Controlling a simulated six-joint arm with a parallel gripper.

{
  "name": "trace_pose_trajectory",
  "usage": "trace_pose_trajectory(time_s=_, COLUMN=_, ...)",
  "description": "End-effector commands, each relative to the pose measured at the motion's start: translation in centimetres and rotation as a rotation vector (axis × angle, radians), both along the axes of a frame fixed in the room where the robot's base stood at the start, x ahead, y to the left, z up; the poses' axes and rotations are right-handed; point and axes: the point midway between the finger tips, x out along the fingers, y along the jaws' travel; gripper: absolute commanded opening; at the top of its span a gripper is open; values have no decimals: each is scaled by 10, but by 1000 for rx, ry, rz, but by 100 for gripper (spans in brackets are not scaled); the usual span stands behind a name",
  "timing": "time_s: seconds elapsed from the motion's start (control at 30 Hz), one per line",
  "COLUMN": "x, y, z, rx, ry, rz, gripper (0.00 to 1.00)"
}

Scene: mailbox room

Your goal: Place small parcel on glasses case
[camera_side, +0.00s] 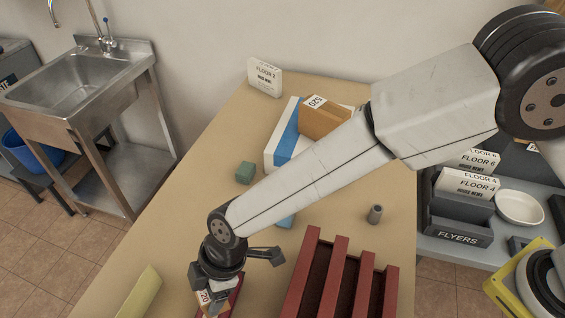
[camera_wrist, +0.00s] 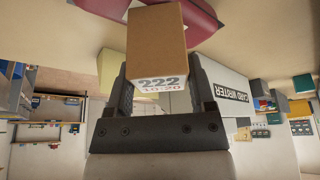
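The small parcel (camera_wrist: 155,38) is a brown cardboard box with a white label reading 222 and 10:20. It sits between the two fingers of my gripper (camera_wrist: 162,88), which are shut on its sides. In the side view the parcel (camera_side: 204,297) is partly hidden by my gripper (camera_side: 212,298) near the bottom edge. A dark red case, apparently the glasses case (camera_wrist: 190,18), lies just beyond the parcel in the wrist view. In the side view the case (camera_side: 235,297) shows beside and under the parcel. I cannot tell whether parcel and case touch.
A red slotted rack (camera_side: 311,270) stands right of my gripper. A yellow item (camera_side: 138,293) lies to the left. A green cube (camera_side: 245,172), a grey cylinder (camera_side: 375,214) and a blue-and-white box (camera_side: 283,140) with a brown parcel (camera_side: 322,118) are farther back.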

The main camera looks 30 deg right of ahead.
Motion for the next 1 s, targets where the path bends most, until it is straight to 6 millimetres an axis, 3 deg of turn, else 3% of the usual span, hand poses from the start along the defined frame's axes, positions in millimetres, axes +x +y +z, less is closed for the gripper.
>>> trace_pose_trajectory(time_s=0.03, x=0, y=0, z=0, rx=0, ry=0, rz=0, gripper=88)
trace_pose_trajectory(time_s=0.07, x=0, y=0, z=0, rx=0, ry=0, rz=0, gripper=97)
trace_pose_trajectory(time_s=0.1, x=0, y=0, z=0, rx=0, ry=0, rz=0, gripper=100)
trace_pose_trajectory(time_s=0.57, x=0, y=-1, z=8, rx=2, ry=-1, rz=0, gripper=100)
trace_pose_trajectory(time_s=1.0, x=1, y=-20, z=53, rx=3, ry=-2, rz=0, gripper=100)
